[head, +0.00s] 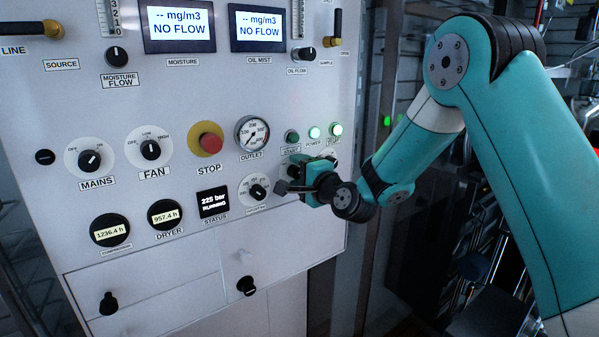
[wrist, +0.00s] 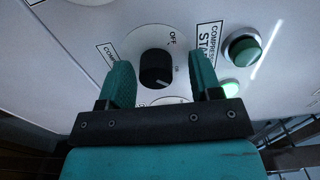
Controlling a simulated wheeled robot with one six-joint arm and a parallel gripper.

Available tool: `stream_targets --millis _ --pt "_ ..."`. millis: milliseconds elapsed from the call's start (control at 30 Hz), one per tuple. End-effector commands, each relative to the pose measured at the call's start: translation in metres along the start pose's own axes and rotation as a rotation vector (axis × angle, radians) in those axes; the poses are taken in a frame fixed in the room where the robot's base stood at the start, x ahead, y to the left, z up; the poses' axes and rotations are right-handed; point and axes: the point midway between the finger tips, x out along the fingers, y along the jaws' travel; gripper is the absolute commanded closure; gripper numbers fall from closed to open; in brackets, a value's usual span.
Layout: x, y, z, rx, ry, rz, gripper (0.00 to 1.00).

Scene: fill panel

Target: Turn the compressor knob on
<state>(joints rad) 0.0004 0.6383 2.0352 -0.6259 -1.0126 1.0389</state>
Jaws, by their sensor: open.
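In the wrist view my gripper (wrist: 162,72) has one teal finger on each side of the knob, with gaps showing; contact is not visible. The knob's label is partly cut off.
A compressor start button (wrist: 243,50) sits to the right in the wrist view. Left of the gripper are the outlet gauge (head: 252,133), the red stop button (head: 209,142), the fan knob (head: 151,150) and the mains knob (head: 90,160).

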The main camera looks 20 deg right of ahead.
Motion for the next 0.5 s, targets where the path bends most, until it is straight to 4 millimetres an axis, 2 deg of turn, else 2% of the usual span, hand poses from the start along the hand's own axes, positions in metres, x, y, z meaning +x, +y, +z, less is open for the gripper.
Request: stream_targets --millis 167,267,500 --pt "-0.004 0.002 -0.001 -0.001 0.002 0.002 0.42" --pt "-0.015 0.005 -0.001 -0.001 0.002 0.002 0.42" --pt "-0.072 0.008 -0.001 -0.001 0.004 -0.001 0.42"
